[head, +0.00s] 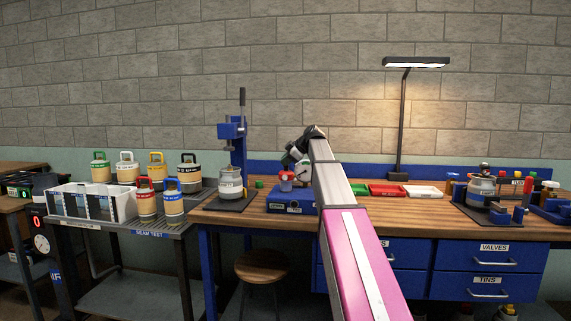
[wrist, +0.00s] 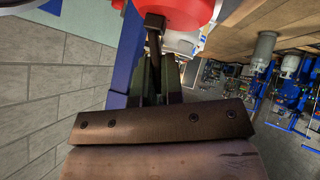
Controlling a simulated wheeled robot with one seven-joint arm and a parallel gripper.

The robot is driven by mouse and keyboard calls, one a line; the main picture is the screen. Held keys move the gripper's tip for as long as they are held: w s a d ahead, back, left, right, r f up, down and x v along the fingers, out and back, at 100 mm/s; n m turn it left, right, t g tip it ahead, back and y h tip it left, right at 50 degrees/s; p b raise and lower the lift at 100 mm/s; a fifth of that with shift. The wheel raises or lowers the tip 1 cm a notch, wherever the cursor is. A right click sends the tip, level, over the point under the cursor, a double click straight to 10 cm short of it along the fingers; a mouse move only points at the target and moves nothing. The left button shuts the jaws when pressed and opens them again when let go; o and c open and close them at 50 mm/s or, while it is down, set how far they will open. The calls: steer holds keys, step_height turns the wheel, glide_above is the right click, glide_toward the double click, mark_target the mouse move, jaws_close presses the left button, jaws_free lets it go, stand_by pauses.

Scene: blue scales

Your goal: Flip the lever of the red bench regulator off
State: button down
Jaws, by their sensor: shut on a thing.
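The red bench regulator (head: 286,183) sits by the blue box on the workbench, left of my arm. Its red round body shows large at the top of the wrist view (wrist: 184,14). A dark lever (wrist: 154,32) sticks out from the red body toward my gripper (wrist: 157,62). My gripper is shut on the lever, with its dark fingers close together at the lever's end. In the head view my gripper (head: 290,164) is just above the regulator, and my wrist and arm partly cover it. The grip itself is too small to make out there.
A blue press (head: 232,131) with a grey canister stands left of the regulator. Green, red and white trays (head: 422,191) and a lamp (head: 402,125) are to the right. Several canisters (head: 146,200) stand on the left side table. A stool (head: 261,264) is in front of the bench.

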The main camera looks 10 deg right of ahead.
steer(key=shift+w+d+r+m+g+y, duration=0.2)
steer(key=shift+w+m+g, duration=0.25)
steer(key=shift+g, duration=0.4)
steer(key=shift+w+d+m+g+y, duration=0.1)
steer(key=shift+w+m+g+y, duration=0.3)
steer(key=shift+g, duration=0.45)
steer(key=shift+s, duration=0.1)
steer(key=c, duration=1.5)
jaws_free()
steer(key=v, duration=1)
steer(key=shift+d+r, duration=0.15)
steer(key=shift+r, duration=0.2)
